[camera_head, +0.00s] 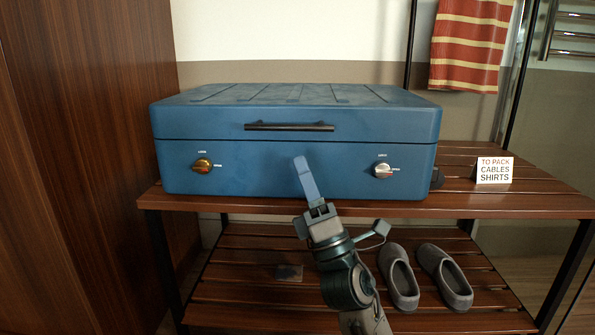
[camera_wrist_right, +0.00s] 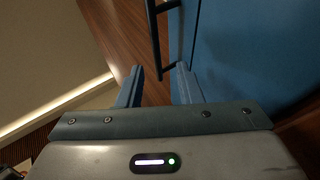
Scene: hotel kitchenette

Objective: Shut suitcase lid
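The blue suitcase (camera_head: 300,160) lies on the slatted wooden rack. Its lid (camera_head: 200,122) is down, with only a thin dark seam between lid and base. A dark bar handle (camera_head: 290,126) runs along the lid's front. A brass knob (camera_head: 202,166) is on the front at left and a silver knob (camera_head: 382,170) at right; their small labels are hard to read. My right gripper (camera_head: 306,180) is in front of the base, below the handle. In the wrist view its fingers (camera_wrist_right: 157,88) are apart with nothing between them, and the handle (camera_wrist_right: 157,38) shows beyond. My left gripper is out of view.
A sign (camera_head: 493,170) reading "TO PACK CABLES SHIRTS" stands on the rack (camera_head: 520,200) to the right. Grey slippers (camera_head: 445,276) sit on the lower shelf, right of my arm. A dark wood panel (camera_head: 90,150) closes off the left. A striped towel (camera_head: 470,45) hangs behind.

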